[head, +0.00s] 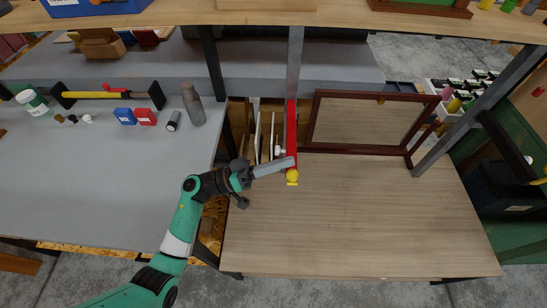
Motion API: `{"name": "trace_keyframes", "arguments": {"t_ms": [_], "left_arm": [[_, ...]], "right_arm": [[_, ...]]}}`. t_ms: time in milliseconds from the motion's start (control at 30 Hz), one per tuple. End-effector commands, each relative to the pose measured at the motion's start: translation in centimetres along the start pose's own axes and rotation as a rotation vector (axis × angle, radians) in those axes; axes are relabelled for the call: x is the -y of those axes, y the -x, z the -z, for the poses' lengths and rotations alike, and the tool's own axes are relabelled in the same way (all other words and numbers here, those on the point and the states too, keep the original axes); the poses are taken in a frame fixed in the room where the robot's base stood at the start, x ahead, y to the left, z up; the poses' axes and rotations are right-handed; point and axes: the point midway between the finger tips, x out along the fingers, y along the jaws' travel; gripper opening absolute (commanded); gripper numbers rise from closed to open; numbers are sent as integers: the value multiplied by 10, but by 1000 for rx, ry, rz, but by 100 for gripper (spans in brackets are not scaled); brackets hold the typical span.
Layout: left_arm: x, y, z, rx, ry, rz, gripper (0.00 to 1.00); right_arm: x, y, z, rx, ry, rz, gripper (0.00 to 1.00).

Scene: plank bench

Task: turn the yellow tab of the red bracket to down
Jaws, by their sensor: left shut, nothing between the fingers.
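The red bracket (291,130) is a narrow upright strip on the grey post at the back of the plank bench. Its yellow tab (292,177) shows at the strip's lower end, with a small flat part at its bottom edge. My left gripper (292,161) reaches in from the left, with its shut fingers empty. The fingertips overlap the lower end of the bracket, just above the yellow tab; I cannot tell whether they touch. The fingers hide part of the bracket there. My right gripper is not in view.
A dark-red framed board (310,120) stands right of the bracket. White upright panels (258,138) stand close on its left. The wooden benchtop (355,225) is clear.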

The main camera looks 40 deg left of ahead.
Motion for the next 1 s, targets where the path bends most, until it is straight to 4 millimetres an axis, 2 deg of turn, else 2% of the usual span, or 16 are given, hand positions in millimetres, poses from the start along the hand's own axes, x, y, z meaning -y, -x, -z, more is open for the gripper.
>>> {"name": "trace_keyframes", "arguments": {"t_ms": [133, 1000], "left_arm": [[0, 3, -8, -1, -1, -1, 0], [-6, -2, -15, 6, -67, -39, 0]], "right_arm": [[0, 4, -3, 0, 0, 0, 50], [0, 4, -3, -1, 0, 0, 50]]}}
